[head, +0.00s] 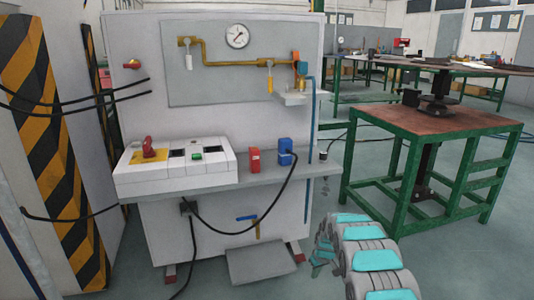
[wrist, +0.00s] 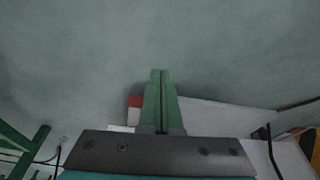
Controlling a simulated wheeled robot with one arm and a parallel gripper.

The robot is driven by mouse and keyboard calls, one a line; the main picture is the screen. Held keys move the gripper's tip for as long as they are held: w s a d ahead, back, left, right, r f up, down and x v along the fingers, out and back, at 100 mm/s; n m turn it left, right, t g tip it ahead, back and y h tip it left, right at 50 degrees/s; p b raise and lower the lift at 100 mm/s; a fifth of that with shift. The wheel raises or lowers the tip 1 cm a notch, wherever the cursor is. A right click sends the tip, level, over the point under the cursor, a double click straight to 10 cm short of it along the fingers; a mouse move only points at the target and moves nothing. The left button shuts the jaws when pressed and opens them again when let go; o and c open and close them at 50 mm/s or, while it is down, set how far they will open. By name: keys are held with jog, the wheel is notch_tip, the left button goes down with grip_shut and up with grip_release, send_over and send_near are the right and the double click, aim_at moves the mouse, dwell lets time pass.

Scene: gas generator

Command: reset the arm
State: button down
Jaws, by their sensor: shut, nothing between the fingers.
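My arm (head: 372,262) shows at the lower right in the head view, grey with cyan panels, in front of the floor between the generator panel and the green table. My gripper (wrist: 160,75) is in the wrist view; its two green fingers are together with nothing between them. It is over bare floor (wrist: 80,60). The gas generator (head: 245,130) is a white upright panel with a gauge, a yellow pipe and a shelf. A white and red part at its foot shows behind the fingers in the wrist view.
A green-framed table (head: 440,125) with a brown top and a vise stands at the right. The shelf holds a control box (head: 175,165), a red block (head: 254,160) and a blue plug (head: 286,152) with a black cable. A striped yellow-black pillar (head: 50,150) is at the left.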

jog(key=s+r+m+g+h+p, duration=0.1)
jog(key=s+r+p, duration=0.1)
jog(key=s+r, duration=1.15)
jog(key=s+r+m+g+p, duration=0.1)
jog(key=s+r+m, duration=0.1)
jog(key=s+r, duration=1.15)
jog(key=s+a+r+p, duration=0.1)
jog(key=s+r, duration=0.3)
jog(key=s, duration=0.6)
jog(key=s+a+r+m+g, duration=0.1)
jog(key=s+r, duration=0.3)
jog(key=s, duration=0.7)
jog(key=s+a+r+g+p, duration=0.1)
jog(key=s+r, duration=0.3)
jog(key=s, duration=0.6)
jog(key=shift+s+a+m+p, duration=0.3)
jog(key=shift+a, duration=0.2)
